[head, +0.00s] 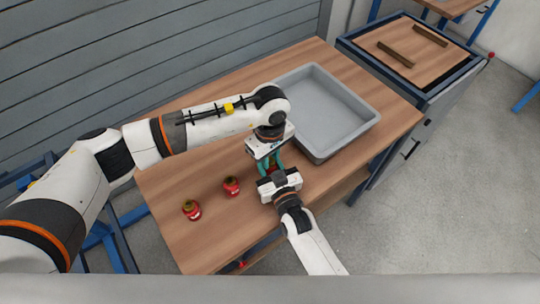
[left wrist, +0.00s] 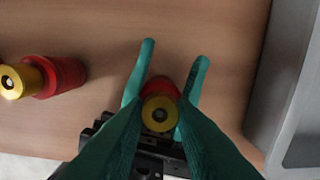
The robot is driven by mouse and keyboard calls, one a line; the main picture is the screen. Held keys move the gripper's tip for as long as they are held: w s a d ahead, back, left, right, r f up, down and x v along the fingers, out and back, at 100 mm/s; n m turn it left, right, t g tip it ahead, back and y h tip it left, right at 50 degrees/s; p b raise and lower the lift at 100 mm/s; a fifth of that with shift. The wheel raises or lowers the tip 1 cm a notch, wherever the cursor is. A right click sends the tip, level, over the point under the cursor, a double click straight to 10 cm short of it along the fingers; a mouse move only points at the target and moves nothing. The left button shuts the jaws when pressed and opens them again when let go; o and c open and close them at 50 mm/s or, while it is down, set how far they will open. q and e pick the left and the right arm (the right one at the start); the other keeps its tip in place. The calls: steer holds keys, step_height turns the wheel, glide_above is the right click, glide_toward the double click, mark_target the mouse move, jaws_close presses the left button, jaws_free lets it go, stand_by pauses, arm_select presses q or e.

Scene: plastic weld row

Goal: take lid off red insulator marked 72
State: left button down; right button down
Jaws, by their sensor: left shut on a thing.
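A red insulator (left wrist: 162,86) with a round brass-yellow lid (left wrist: 159,114) is between the green fingers of my left gripper (head: 269,162). The fingers are shut on the lid from two sides. In the head view the insulator (head: 274,171) is mostly hidden between my two grippers. My right gripper (head: 271,179) faces it from the near side; its dark jaws show just below the lid in the left wrist view, but their opening is hidden. Two more red insulators with brass tops, one at the left (head: 191,210) and one nearer (head: 231,186), stand on the table. No number is readable.
The wooden table (head: 190,165) has clear room at its left and around the two standing insulators. A grey tray (head: 318,156) lies to the right of my grippers, empty. A blue-framed bench (head: 430,85) with two dark bars stands beyond the table's right end.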

arm_select(q)
steer(key=n, duration=1.1)
steer(key=shift+n, duration=0.3)
steer(key=n, duration=0.4)
steer(key=shift+n, duration=0.3)
steer(key=n, duration=0.4)
steer(key=shift+n, duration=0.4)
steer(key=n, duration=1.9)
steer(key=shift+r, duration=0.1)
